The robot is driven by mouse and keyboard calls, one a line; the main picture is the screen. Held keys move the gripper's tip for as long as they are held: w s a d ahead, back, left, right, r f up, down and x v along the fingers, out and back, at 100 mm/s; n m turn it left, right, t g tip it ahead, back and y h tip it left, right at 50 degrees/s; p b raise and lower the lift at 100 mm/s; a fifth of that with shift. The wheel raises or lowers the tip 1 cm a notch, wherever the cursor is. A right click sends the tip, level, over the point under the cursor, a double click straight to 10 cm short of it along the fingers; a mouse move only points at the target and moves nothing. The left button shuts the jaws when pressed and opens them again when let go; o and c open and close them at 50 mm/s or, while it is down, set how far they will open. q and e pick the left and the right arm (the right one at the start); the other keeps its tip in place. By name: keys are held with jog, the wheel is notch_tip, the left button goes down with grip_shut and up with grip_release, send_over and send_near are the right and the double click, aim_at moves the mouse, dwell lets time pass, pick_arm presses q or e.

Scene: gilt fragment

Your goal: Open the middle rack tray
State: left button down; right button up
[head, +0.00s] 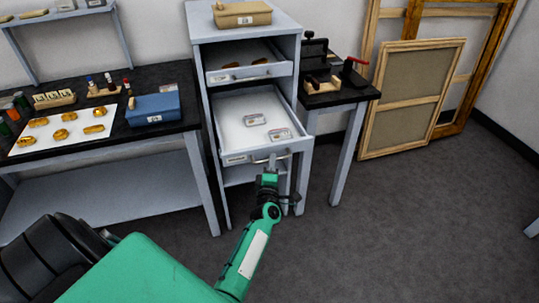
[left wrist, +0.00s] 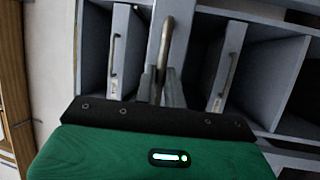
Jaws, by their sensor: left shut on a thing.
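The middle rack tray (head: 234,118) stands pulled out from the grey rack (head: 204,105), well forward of the tray above. It holds two small clear boxes with labels. My left gripper (head: 271,163) is at the front of this tray, shut on its metal handle. In the left wrist view, the fingers (left wrist: 161,85) close around the handle (left wrist: 166,42), with the tray front right behind it. My right gripper is not in view.
A tan box (head: 242,14) sits on top of the rack. A black-topped bench (head: 80,75) with a blue box (head: 153,108) stands left, and a small table (head: 350,95) right. The floor (head: 370,220) ahead is clear.

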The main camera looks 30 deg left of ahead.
pick_arm(q)
jog(key=s+d, duration=0.3)
jog(key=shift+d+p, duration=0.35)
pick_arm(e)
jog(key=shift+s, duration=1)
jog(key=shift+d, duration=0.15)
pick_arm(q)
jog(key=c, duration=1.5)
grip_release()
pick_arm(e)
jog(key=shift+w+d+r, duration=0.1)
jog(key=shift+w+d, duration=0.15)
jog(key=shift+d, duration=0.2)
pick_arm(q)
jog(key=shift+s, duration=0.1)
